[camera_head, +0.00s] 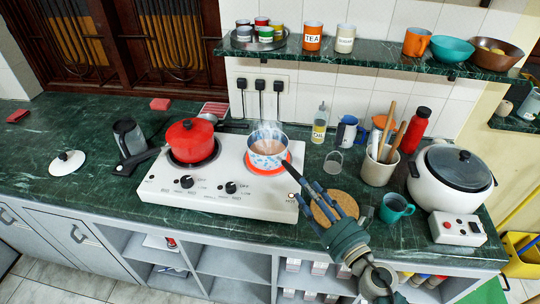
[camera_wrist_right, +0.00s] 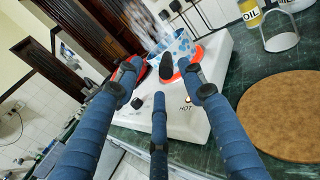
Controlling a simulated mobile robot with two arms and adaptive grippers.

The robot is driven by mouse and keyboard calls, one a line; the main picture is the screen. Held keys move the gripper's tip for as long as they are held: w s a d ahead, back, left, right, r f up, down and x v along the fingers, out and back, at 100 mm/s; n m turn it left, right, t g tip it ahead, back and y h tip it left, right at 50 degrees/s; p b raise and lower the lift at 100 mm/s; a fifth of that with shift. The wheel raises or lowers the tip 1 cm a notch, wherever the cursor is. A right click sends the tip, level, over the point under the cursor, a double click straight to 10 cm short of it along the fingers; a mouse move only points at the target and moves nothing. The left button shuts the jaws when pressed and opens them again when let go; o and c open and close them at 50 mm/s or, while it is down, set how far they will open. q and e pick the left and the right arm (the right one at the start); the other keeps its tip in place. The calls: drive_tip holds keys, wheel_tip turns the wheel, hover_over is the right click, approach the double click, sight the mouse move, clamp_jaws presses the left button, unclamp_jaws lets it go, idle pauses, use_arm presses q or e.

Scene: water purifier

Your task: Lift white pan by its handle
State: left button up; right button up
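The white pan (camera_head: 267,150) with a blue pattern sits on the right burner of the white stove, holding brownish liquid with steam above. It also shows in the right wrist view (camera_wrist_right: 182,44). Its dark handle (camera_wrist_right: 167,66) points toward my right gripper and shows end-on between the spread fingers; in the head view the fingers partly hide it. My right gripper (camera_head: 302,186) is open, in front of the pan at the stove's right front corner. In the right wrist view the fingers (camera_wrist_right: 158,88) are spread around empty space, apart from the handle as far as I see. My left gripper is out of view.
A red lidded pot (camera_head: 193,136) stands on the left burner. A cork mat (camera_head: 346,201), a teal mug (camera_head: 394,209) and a utensil crock (camera_head: 378,172) are close to my right gripper. A rice cooker (camera_head: 450,190) stands farther right. The shelf (camera_head: 370,51) hangs above.

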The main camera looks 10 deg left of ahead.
drive_tip(key=x, duration=0.5)
drive_tip(key=shift+w+f, duration=0.4)
drive_tip(key=shift+w, duration=0.05)
drive_tip(key=shift+s+d+r, duration=0.1)
drive_tip(key=shift+d, duration=0.05)
drive_tip(key=shift+c, duration=0.7)
clamp_jaws()
drive_tip(key=shift+r, duration=0.15)
